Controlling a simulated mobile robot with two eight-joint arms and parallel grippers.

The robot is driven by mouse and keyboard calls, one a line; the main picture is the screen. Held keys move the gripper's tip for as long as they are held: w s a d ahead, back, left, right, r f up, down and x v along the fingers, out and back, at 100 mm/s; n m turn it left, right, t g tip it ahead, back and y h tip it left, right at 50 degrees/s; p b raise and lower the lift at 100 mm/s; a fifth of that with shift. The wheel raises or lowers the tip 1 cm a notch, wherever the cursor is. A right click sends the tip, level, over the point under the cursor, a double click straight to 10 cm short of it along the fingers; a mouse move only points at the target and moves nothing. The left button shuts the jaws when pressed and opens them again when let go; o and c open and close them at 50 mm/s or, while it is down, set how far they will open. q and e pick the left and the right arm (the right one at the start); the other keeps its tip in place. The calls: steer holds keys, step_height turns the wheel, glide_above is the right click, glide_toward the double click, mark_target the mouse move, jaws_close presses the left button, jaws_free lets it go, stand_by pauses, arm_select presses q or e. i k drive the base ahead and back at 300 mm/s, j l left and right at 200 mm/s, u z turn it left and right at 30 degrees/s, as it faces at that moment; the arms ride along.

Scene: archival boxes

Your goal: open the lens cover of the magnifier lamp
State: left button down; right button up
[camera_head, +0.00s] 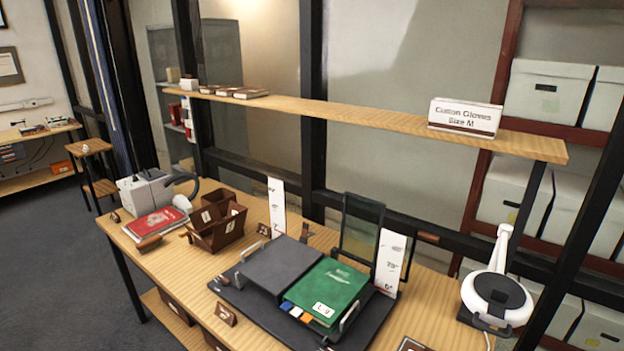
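The white magnifier lamp (497,262) stands at the right end of the wooden desk, with its arm rising behind its round head. A black lens cover (500,291) fills the inside of the white ring and appears to lie flat on it. A small dark tab or handle shows at the ring's front edge. Neither of my grippers is in view.
The desk (420,318) holds a dark mat (262,312) with a green book (326,290), left of the lamp. A brown organizer (217,228) and a red book (155,222) lie farther left. A wooden shelf (370,114) runs above the desk.

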mark_target(501, 292)
steer(key=z, duration=1.5)
